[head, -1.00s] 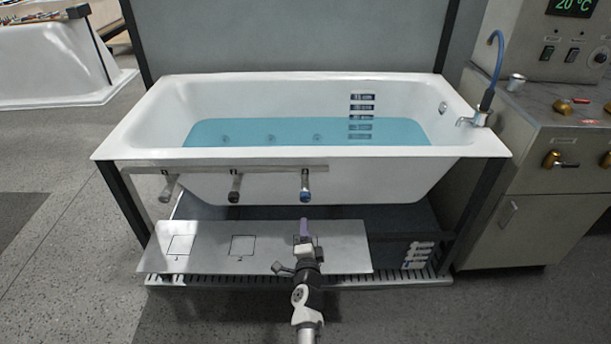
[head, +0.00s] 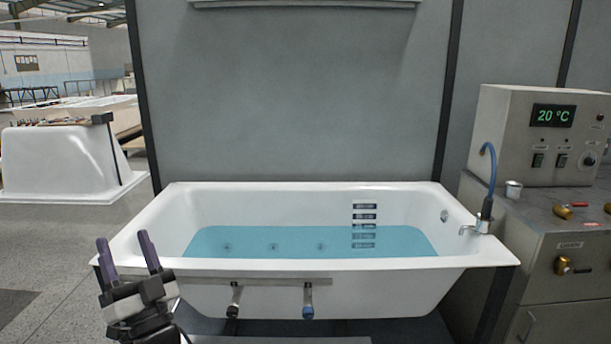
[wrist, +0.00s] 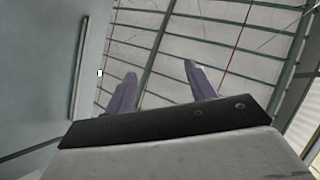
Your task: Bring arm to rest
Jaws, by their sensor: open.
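My gripper (head: 127,258) is raised at the lower left of the head view, in front of the bathtub's left front corner, with its two purple fingers pointing up. The fingers are spread apart with nothing between them. In the wrist view my gripper (wrist: 160,90) also shows open and empty, facing the ceiling beams. The white bathtub (head: 320,300) stands behind it, partly filled with blue water (head: 290,243). My gripper hides part of the tub's left front rim.
A rail (head: 255,281) with hanging knobs runs along the tub's front. A control cabinet (head: 550,235) with a 20 °C display (head: 553,115) and brass valves stands at the right. A grey panel (head: 295,100) rises behind the tub. Another white shell (head: 60,160) stands at the far left.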

